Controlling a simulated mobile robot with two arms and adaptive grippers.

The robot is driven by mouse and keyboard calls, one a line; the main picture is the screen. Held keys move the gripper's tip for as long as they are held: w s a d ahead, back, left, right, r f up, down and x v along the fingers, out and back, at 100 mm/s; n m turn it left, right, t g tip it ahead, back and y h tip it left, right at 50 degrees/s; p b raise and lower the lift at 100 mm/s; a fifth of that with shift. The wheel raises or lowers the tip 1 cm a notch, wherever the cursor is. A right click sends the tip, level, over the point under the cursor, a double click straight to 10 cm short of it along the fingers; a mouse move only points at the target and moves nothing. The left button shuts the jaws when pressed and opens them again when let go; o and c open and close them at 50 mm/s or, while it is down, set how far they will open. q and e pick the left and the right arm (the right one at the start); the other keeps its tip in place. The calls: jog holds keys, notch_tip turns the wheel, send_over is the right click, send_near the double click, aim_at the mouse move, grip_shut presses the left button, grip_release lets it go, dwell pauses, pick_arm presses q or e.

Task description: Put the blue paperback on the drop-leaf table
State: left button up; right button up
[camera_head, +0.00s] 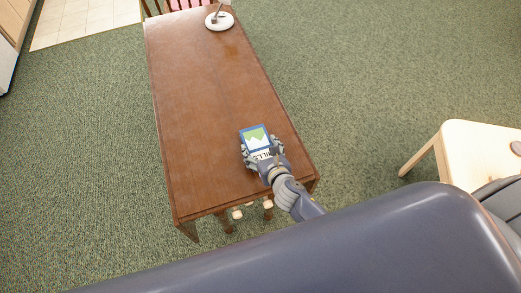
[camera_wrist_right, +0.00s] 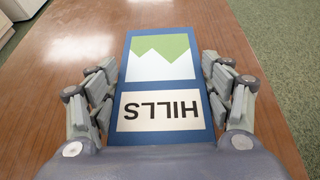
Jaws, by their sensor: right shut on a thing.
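The blue paperback (camera_head: 254,133) has a green and white picture and a label reading "HILLS". My right gripper (camera_head: 262,153) is shut on it, with fingers at both long sides. In the right wrist view the paperback (camera_wrist_right: 163,90) lies between the fingers of the right gripper (camera_wrist_right: 160,85), cover facing the camera. The brown drop-leaf table (camera_head: 195,95) is under the book and gripper, near the table's front right part. I cannot tell whether the book touches the tabletop (camera_wrist_right: 60,110). My left gripper is not in view.
A white round-based object (camera_head: 219,21) stands at the table's far end. A pale wooden table (camera_head: 480,150) with a round brown item (camera_head: 516,148) is at the right. The table's middle and left are clear. Green carpet (camera_head: 340,80) surrounds it.

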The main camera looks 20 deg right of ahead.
jog(key=shift+f, duration=0.7)
jog(key=shift+f, duration=0.2)
jog(key=o, duration=1.2)
jog(key=shift+c, duration=0.2)
jog(key=shift+r, duration=0.2)
jog(key=v, duration=1.2)
